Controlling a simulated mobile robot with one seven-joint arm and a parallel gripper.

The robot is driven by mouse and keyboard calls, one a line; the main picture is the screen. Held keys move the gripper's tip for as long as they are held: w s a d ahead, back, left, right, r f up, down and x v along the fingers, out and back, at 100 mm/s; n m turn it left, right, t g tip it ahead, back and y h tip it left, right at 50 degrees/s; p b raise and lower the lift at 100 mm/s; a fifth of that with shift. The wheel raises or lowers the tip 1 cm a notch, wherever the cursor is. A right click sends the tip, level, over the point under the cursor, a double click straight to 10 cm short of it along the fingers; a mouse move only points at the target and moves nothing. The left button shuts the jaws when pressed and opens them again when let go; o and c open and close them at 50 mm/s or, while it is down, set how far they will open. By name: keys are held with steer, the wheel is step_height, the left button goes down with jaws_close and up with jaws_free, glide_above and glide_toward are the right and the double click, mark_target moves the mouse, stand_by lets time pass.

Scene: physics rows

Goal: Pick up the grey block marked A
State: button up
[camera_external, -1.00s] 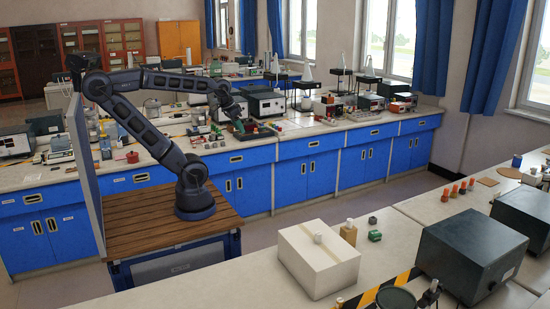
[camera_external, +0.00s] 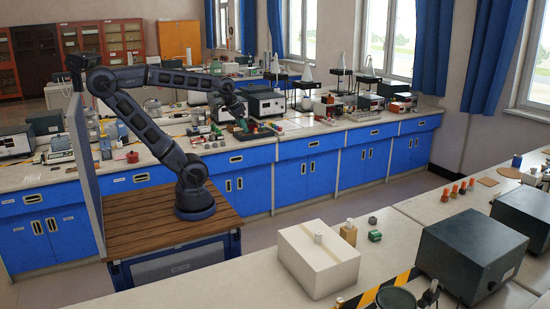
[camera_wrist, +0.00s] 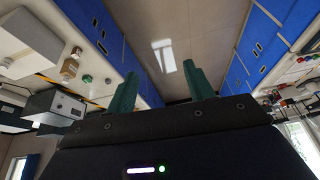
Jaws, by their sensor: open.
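I cannot make out a grey block marked A in either view; no lettering is readable at this size. My gripper (camera_wrist: 160,68) shows in the wrist view as two green fingers spread well apart, with nothing between them but the floor beyond. In the external view my gripper (camera_external: 246,127) is over the front part of the far bench (camera_external: 288,138), among small items. Whether it touches any of them is too small to tell.
The far bench is crowded with instruments and small parts. The near bench holds a white box (camera_external: 305,262), a small bottle (camera_external: 348,233), a green item (camera_external: 375,236) and a dark box (camera_external: 472,252). The floor (camera_external: 262,232) between the benches is clear.

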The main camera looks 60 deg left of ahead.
steer(key=w+d+r+m, duration=0.1)
steer(key=w+d+m, duration=0.4)
steer(key=w, duration=0.8)
steer(key=m+g+h, duration=0.3)
steer(key=m+g, duration=0.2)
steer(key=m, duration=0.8)
glide_above(373, 218)
steer(key=a, duration=0.4)
step_height(373, 218, down, 31)
steer(key=shift+w+d+x, duration=0.1)
steer(key=shift+d+x, duration=0.05)
steer(key=shift+x, duration=1.5)
steer(key=shift+w+d+x, duration=0.1)
steer(key=shift+d+x, duration=0.1)
steer(key=shift+x, duration=1.45)
steer(key=shift+w+d+x, duration=0.1)
steer(key=shift+d+x, duration=0.05)
steer(key=shift+x, duration=1.5)
steer(key=shift+r, duration=0.1)
jaws_close()
steer(key=shift+r, duration=0.1)
